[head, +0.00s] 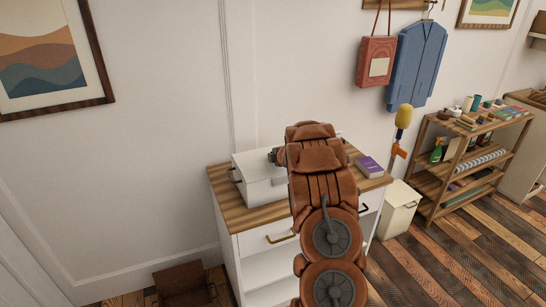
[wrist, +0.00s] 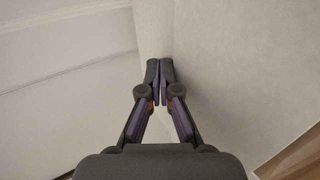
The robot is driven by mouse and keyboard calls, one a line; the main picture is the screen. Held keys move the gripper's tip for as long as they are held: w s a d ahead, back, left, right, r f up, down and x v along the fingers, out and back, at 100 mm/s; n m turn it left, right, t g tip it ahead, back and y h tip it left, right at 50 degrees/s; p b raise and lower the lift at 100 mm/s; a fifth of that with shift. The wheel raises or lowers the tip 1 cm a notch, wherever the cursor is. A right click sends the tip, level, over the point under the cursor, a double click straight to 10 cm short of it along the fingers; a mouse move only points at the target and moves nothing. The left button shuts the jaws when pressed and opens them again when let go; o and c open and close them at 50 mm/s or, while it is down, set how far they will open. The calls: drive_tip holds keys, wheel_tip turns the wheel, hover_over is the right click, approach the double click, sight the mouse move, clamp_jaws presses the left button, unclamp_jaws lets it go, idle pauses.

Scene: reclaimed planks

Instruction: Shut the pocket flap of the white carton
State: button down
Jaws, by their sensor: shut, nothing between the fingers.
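The white carton (head: 262,190) sits on the wooden top of a white cabinet in the head view. My arm hides its right part. The state of its pocket flap cannot be told in the head view. My gripper (wrist: 160,68) is shut and empty in the wrist view, fingertips together. A pale surface with a seam, probably the carton (wrist: 70,50), fills the left of that view. I cannot tell whether the fingertips touch it. In the head view only a dark bit of my gripper (head: 275,156) shows, above the carton's top.
The cabinet (head: 232,211) stands against the wall. A purple book (head: 369,167) lies on its right end. A white bin (head: 398,209) and a wooden shelf (head: 428,182) with several goods stand to the right. A brown box-like thing (head: 185,284) is on the floor at left.

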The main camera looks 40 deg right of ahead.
drive_tip(key=shift+s+f, duration=0.1)
drive_tip(key=shift+s, duration=0.05)
idle(0.3)
drive_tip(key=shift+s+a+f+b, duration=0.25)
drive_tip(key=shift+s+b, duration=0.35)
drive_tip(key=shift+b, duration=0.35)
drive_tip(key=shift+r, duration=0.15)
drive_tip(key=shift+r+p, duration=0.6)
wheel_tip(320, 180, up, 13)
drive_tip(key=p, duration=0.4)
drive_tip(key=shift+p, duration=0.4)
drive_tip(key=shift+w, duration=0.1)
